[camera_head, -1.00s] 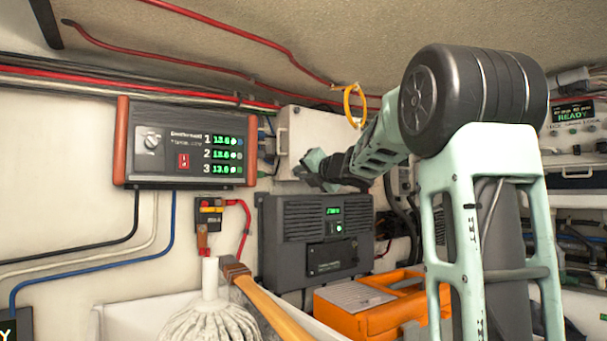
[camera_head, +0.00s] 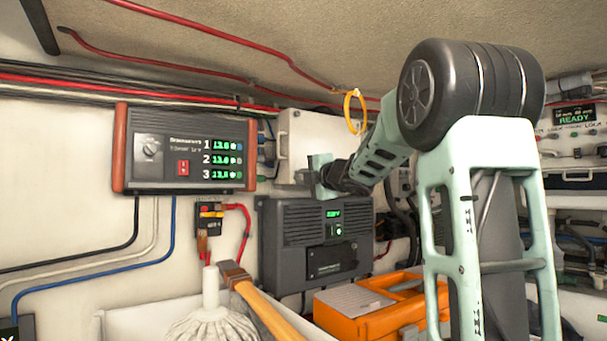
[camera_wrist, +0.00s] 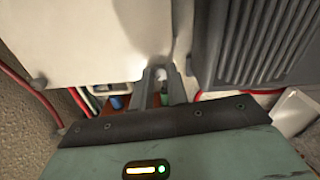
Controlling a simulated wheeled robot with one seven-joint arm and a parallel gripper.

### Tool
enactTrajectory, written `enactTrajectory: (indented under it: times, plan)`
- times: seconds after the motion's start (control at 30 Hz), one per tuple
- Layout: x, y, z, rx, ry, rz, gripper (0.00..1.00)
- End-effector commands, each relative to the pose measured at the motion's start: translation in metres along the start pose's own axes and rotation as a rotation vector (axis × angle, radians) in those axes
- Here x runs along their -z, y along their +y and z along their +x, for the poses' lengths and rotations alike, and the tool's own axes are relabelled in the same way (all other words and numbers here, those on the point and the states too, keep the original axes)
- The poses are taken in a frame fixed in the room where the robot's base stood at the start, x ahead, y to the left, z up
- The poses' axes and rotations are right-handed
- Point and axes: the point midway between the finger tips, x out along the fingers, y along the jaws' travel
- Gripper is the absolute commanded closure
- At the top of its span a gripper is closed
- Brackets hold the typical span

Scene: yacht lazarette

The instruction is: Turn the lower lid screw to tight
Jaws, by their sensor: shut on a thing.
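The white box with its lid (camera_head: 300,140) is on the wall, partly hidden by my arm in the head view. In the wrist view its pale face (camera_wrist: 85,40) fills the upper left. My gripper (camera_head: 303,178) is at the box's lower edge. In the wrist view its two fingers (camera_wrist: 161,78) are close together at that edge, near the grey ribbed unit. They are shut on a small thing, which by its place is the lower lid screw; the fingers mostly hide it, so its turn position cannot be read.
The grey ribbed unit (camera_head: 312,235) sits just below my gripper. A display panel (camera_head: 185,147) hangs to the left. A yellow loop (camera_head: 348,110) hangs above my wrist. A mop (camera_head: 212,310), a wooden handle (camera_head: 268,310) and an orange case (camera_head: 365,318) stand below.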

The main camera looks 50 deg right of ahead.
Motion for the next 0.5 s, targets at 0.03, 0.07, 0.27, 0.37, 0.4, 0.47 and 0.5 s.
enactTrajectory:
  times: [0.03, 0.07, 0.27, 0.37, 0.4, 0.47, 0.5]
  plan:
    - [-0.0004, 0.0019, 0.0001, 0.001, 0.000, 0.046, 1.00]
    - [-0.0003, 0.0018, 0.0001, 0.001, 0.000, 0.075, 1.00]
    - [-0.0006, 0.0014, 0.0000, 0.002, -0.001, 0.265, 1.00]
    - [-0.0004, 0.0012, 0.0001, 0.002, -0.001, 0.361, 1.00]
    - [-0.0001, 0.0010, 0.0001, 0.002, -0.001, 0.398, 1.00]
    - [0.0000, 0.0009, 0.0002, 0.002, -0.001, 0.454, 1.00]
    - [-0.0002, 0.0009, 0.0002, 0.002, -0.001, 0.492, 1.00]
